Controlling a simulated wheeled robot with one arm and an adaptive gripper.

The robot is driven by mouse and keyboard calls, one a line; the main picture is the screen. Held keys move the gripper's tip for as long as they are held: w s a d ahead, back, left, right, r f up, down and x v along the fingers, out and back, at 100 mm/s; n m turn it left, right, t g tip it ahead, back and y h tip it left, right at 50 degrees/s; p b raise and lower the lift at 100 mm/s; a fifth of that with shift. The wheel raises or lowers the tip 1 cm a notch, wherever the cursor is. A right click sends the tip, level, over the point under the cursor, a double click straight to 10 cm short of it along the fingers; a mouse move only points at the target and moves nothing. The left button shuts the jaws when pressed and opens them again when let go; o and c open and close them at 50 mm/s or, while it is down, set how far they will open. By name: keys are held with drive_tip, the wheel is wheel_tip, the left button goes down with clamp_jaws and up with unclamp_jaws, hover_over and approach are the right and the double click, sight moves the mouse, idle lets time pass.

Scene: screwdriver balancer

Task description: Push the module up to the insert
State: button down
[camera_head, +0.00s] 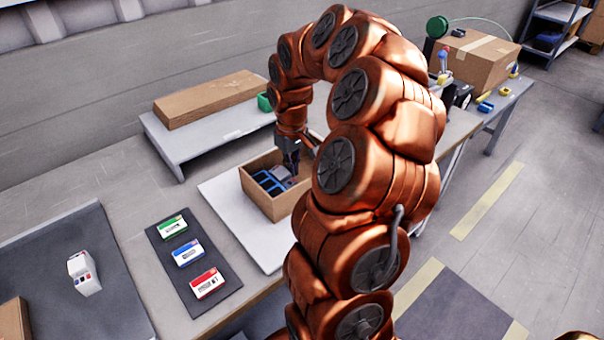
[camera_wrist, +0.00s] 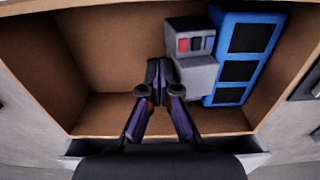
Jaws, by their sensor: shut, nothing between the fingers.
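The grey-white module (camera_wrist: 194,72), with red, dark and blue marks on its face, is in the cardboard box, left of the insert in the wrist view. The blue insert (camera_wrist: 243,57) with dark compartments lies along the box's right side there. The module's right side is very close to the insert; I cannot tell whether they touch. My gripper (camera_wrist: 166,72) is shut and empty, down inside the box at the module's left side. I cannot tell if the fingertips touch it. In the head view my gripper (camera_head: 290,165) reaches into the box from above; the insert (camera_head: 268,182) partly shows.
The cardboard box (camera_head: 255,197) stands on a white board (camera_head: 232,217). Its walls surround my gripper closely. Left in the wrist view, the box floor is bare.

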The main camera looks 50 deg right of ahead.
drive_tip(key=shift+a, duration=0.25)
drive_tip(key=shift+d, duration=0.1)
drive_tip(key=shift+d, duration=0.6)
wheel_tip(320, 180, up, 7)
drive_tip(key=p, duration=0.2)
drive_tip(key=shift+a, duration=0.1)
idle(0.5)
